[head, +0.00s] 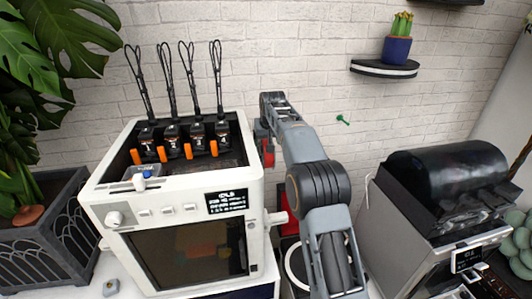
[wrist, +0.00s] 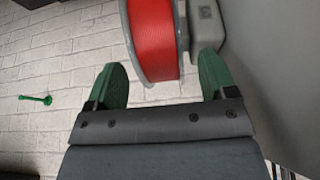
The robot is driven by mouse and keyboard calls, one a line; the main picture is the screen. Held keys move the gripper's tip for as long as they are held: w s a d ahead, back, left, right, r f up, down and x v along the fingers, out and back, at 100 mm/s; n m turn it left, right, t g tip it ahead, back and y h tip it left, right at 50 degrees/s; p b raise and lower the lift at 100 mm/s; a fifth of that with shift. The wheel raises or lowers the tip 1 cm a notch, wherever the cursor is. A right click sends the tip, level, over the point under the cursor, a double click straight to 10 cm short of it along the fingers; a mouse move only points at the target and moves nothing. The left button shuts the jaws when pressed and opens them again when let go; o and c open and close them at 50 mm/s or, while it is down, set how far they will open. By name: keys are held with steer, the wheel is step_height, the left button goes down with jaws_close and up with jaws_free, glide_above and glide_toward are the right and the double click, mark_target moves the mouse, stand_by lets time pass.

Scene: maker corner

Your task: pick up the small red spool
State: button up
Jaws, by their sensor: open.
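The red spool (wrist: 153,40) shows in the wrist view with pale rims, cut off by the top edge. It lies between and just beyond the two green fingers of my gripper (wrist: 160,62), which are spread apart with nothing held. A gap shows on the spool's left, and its right rim is close to a grey block. In the head view, a small red patch (head: 268,153), likely the spool, shows at the printer's right side, mostly hidden behind my arm. My gripper's fingers cannot be made out there.
A white printer (head: 170,195) with several looped cables on top stands left of my arm. A grey block (wrist: 206,27) sits beside the spool. A dark-topped machine (head: 435,200) stands at the right. A green peg (head: 343,120) is on the brick wall. Another red thing (head: 290,222) shows lower down.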

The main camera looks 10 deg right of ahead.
steer(key=shift+r, duration=0.1)
jaws_close()
stand_by(0.6)
